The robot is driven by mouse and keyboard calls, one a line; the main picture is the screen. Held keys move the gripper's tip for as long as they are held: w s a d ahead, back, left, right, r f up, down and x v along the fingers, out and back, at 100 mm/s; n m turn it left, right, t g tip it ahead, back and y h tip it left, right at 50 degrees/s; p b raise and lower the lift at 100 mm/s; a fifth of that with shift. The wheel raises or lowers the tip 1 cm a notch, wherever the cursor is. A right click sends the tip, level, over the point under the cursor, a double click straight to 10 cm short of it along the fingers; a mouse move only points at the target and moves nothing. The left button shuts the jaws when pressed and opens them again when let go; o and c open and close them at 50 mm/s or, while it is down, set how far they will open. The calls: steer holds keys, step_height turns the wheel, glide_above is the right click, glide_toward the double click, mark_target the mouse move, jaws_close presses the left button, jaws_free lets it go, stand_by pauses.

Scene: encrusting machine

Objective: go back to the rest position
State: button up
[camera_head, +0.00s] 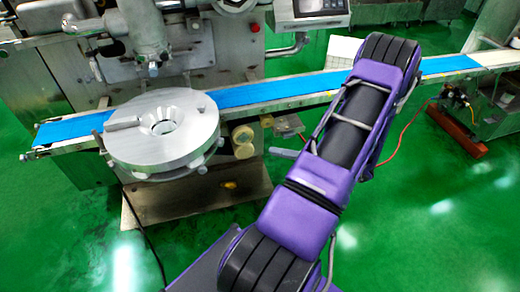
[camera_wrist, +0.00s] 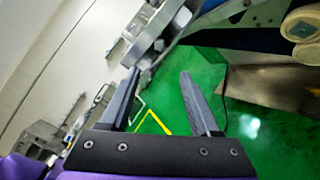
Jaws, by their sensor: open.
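My gripper (camera_wrist: 160,100) shows in the wrist view with its two dark fingers apart and nothing between them. It is open and empty. Beyond the fingertips are green floor and the edge of a round metal part. In the head view my purple arm reaches up and to the right across the middle. The gripper itself cannot be made out in the head view.
The encrusting machine (camera_head: 215,55) stands at the back left. Its round metal disc (camera_head: 185,140) sits over the blue conveyor belt (camera_head: 270,92), which runs behind my arm. A metal stand (camera_head: 490,95) is at the right. Green floor (camera_head: 430,220) is clear at lower right.

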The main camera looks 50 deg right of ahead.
steer(key=shift+v, duration=1.05)
